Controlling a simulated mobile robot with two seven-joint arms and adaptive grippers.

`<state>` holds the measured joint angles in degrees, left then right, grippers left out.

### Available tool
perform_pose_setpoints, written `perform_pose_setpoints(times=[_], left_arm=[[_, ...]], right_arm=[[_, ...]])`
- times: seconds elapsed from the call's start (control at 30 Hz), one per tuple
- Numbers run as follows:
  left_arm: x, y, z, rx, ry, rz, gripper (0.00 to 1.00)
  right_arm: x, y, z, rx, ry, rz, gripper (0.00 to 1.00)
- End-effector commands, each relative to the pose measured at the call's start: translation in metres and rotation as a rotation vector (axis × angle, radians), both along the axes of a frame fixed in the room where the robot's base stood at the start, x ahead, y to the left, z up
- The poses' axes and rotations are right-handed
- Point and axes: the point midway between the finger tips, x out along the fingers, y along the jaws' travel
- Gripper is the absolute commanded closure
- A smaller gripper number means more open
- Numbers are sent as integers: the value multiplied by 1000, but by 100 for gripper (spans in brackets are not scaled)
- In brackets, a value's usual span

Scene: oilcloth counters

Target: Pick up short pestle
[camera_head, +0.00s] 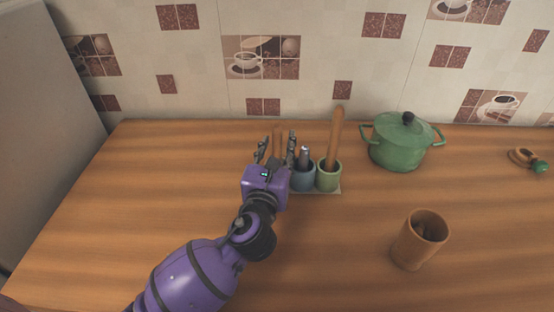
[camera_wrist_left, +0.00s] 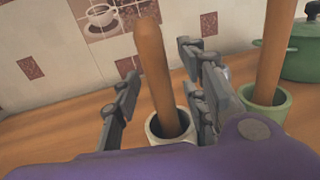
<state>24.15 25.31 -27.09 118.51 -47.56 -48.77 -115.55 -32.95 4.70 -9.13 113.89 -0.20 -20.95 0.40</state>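A wooden pestle (camera_head: 277,133) stands in a whitish cup, mostly hidden behind my left gripper in the head view. In the left wrist view this pestle (camera_wrist_left: 155,75) leans slightly in the whitish cup (camera_wrist_left: 166,128). My left gripper (camera_head: 275,150) is open, with its fingers on either side of the pestle. Gaps show between the fingers and the wood in the wrist view. A dark grey pestle (camera_head: 304,156) stands in a blue cup (camera_head: 303,181). A longer wooden pestle (camera_head: 335,135) stands in a green cup (camera_head: 328,176). My right gripper is not in view.
The cups stand on a light tray (camera_head: 331,190). A green lidded pot (camera_head: 397,148) stands to the right. A brown wooden cup (camera_head: 412,246) is at front right. A small wooden and green item (camera_head: 522,157) lies far right. The counter's left is clear; a tiled wall stands behind.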

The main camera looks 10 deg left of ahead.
Motion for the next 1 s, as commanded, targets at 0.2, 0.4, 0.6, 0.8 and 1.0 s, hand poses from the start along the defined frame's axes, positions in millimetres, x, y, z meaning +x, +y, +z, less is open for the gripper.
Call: perform_pose_setpoints(times=[0.2, 0.4, 0.6, 0.8, 1.0], left_arm=[[0, 0, 0, 0, 0, 0, 92], [0, 0, 0, 0, -1, 0, 100], [0, 0, 5, 0, -3, 0, 100], [0, -1, 42, -2, -11, -2, 100], [0, 0, 82, 0, -10, -1, 100]], right_arm=[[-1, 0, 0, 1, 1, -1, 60], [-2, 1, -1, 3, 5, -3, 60], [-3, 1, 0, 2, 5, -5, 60], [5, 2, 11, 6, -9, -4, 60], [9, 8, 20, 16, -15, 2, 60]])
